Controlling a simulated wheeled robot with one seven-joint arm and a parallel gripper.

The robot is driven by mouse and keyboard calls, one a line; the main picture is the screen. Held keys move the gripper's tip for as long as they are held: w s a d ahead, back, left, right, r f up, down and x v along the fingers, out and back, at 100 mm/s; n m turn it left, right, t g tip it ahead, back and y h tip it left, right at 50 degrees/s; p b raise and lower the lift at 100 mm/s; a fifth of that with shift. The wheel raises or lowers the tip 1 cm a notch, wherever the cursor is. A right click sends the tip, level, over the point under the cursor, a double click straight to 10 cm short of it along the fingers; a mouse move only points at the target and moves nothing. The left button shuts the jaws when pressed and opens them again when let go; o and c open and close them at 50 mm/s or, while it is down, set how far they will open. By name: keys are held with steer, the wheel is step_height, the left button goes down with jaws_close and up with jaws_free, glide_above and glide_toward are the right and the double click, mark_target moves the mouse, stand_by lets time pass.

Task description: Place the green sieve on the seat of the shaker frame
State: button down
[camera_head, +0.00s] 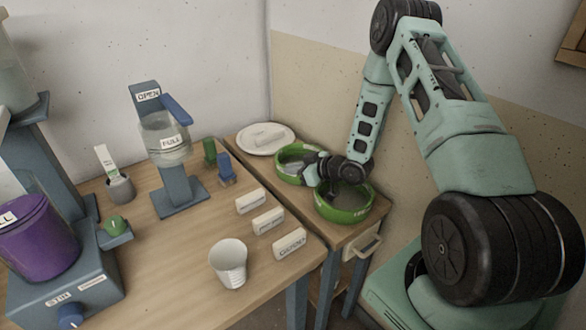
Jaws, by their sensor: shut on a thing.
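Two round green-rimmed pieces with sieve-like grey insides sit at the narrow side table. The rear one, a green sieve (287,153), is partly hidden by my gripper (309,168). The front green ring (345,213) has pale lettering on its outer wall. My gripper is shut at the right edge of the rear green sieve, with my wrist over the front ring. The exact grip is small and partly hidden, and I cannot tell whether the sieve is lifted. I cannot clearly pick out the shaker frame or its seat.
A white plate (285,134) lies behind the rings. The wooden table holds a blue stand (182,197) with a clear jar, a purple bucket (35,240), several white label blocks (290,244) and a white cup (229,264). Walls close in behind and at right.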

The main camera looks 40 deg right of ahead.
steer(key=shift+f, duration=0.15)
steer(key=c, duration=1.6)
jaws_free()
